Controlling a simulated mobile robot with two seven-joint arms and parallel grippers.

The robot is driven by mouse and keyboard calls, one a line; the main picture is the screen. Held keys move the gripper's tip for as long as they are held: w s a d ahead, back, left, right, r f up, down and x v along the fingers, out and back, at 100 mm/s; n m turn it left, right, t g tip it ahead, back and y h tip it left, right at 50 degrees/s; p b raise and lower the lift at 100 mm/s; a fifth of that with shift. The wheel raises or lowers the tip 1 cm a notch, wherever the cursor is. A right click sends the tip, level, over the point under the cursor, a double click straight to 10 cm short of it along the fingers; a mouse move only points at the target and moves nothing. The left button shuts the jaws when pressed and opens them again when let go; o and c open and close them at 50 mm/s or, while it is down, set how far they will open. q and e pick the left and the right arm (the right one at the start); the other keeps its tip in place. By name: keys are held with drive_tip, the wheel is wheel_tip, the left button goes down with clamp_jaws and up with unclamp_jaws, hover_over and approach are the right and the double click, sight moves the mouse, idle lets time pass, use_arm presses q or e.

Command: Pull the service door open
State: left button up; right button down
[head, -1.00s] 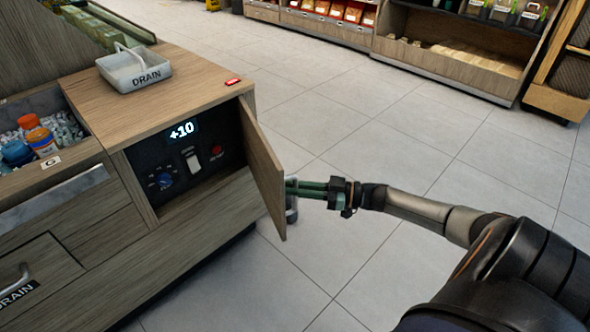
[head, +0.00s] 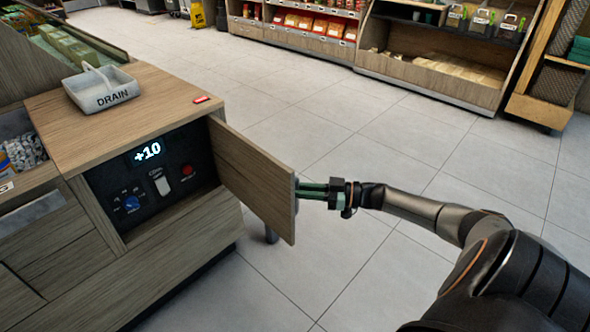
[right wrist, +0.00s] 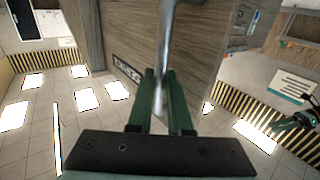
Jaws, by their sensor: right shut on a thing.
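The wooden service door (head: 258,185) stands swung out from the cabinet front, hinged on the right side of the opening. Behind it shows a dark control panel (head: 155,175) with a lit "+10" display, a blue knob, a white switch and a red button. My right gripper (head: 305,190) is at the door's outer face near its free edge. In the right wrist view its green fingers (right wrist: 160,100) are shut on the metal door handle (right wrist: 165,40). The door's face (right wrist: 125,45) carries a dark label, partly hidden. My left gripper is not in the head view.
A grey tray marked DRAIN (head: 100,88) and a small red item (head: 201,99) lie on the wooden countertop (head: 150,115). Shelves with goods (head: 430,60) stand at the back. The tiled floor (head: 330,135) around the door is clear.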

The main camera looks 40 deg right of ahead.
drive_tip(key=shift+w, duration=0.1)
idle(0.3)
drive_tip(key=c, duration=0.8)
unclamp_jaws()
drive_tip(key=shift+c, duration=0.2)
drive_tip(key=p+v, duration=0.1)
drive_tip(key=v, duration=1.1)
drive_tip(key=shift+s+d+p, duration=0.2)
drive_tip(key=shift+s+p, duration=0.05)
drive_tip(key=shift+p, duration=0.1)
